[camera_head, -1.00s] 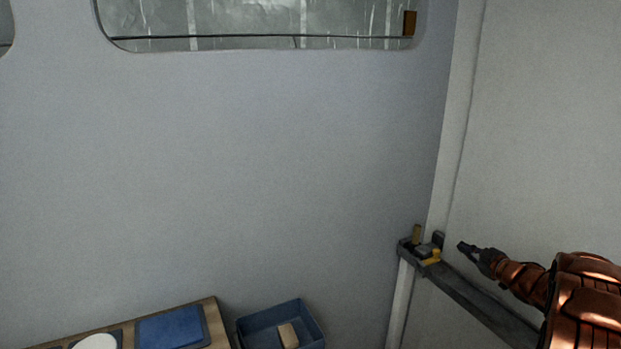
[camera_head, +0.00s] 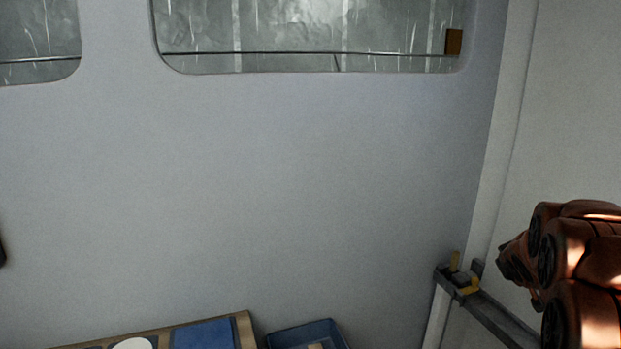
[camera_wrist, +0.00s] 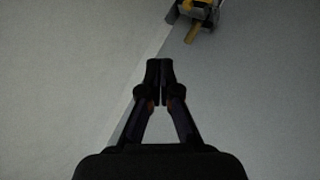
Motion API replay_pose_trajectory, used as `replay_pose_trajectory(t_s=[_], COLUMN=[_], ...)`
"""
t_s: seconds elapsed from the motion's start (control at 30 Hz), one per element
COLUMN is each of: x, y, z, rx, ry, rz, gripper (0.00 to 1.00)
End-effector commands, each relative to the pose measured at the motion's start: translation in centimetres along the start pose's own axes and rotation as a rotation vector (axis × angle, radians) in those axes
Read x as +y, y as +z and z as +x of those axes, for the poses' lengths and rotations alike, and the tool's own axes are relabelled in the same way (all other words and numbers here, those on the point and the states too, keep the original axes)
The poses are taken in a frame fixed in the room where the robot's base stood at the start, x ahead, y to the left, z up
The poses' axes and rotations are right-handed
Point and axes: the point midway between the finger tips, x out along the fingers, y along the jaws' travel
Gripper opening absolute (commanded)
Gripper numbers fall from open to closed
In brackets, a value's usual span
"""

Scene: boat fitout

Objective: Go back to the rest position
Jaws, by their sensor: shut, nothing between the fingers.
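My gripper (camera_wrist: 160,68) shows in the wrist view with its two dark fingertips together and nothing between them. It hangs in front of a pale wall corner, apart from any object. In the head view my copper-coloured arm is folded at the right edge, and the gripper itself is hidden or cannot be made out there.
A grey rail (camera_head: 497,321) with yellow and dark fittings (camera_head: 463,281) runs along the right wall, close to my arm. A blue bin (camera_head: 309,336) and a wooden board with a blue panel (camera_head: 205,336) lie at the bottom. The wall (camera_head: 270,180) below the window (camera_head: 310,35) is clear.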

Motion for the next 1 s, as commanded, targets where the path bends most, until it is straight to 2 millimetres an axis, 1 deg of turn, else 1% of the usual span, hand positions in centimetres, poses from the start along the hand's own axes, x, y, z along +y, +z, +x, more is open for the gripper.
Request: replay_pose_trajectory(t_s=[0.03, 0.17, 0.2, 0.27, 0.3, 0.37, 0.4, 0.47, 0.5, 0.67, 0.7, 0.77, 0.8, 0.87, 0.9, 1.0], x=[-0.9, -3.3, -4.1, -5.6, -6.5, -8.0, -9.0, -10.6, -11.8, -16.1, -17.2, -18.9, -19.9, -21.3, -22.1, -23.7], y=[0.2, 1.9, 2.6, 3.8, 4.4, 5.6, 6.3, 7.6, 8.6, 12.2, 13.2, 14.8, 15.8, 17.2, 18.1, 20.2], z=[-1.8, -5.7, -7.0, -8.9, -10.3, -12.4, -13.8, -16.1, -17.5, -23.9, -25.6, -28.1, -29.9, -32.4, -34.0, -37.3], rx=[-0.035, -0.141, -0.177, -0.230, -0.262, -0.315, -0.347, -0.398, -0.438, -0.576, -0.608, -0.664, -0.701, -0.747, -0.781, -0.847], ry=[-0.007, -0.032, -0.042, -0.064, -0.078, -0.103, -0.121, -0.151, -0.174, -0.273, -0.301, -0.345, -0.374, -0.417, -0.445, -0.503], rz=[0.015, 0.060, 0.073, 0.091, 0.102, 0.117, 0.126, 0.138, 0.143, 0.155, 0.155, 0.151, 0.146, 0.138, 0.130, 0.109], gripper=[0.00, 0.00, 0.00, 0.00, 0.00, 0.00, 0.00, 0.00, 0.00, 0.00, 0.00, 0.00, 0.00, 0.00, 0.00, 0.00])
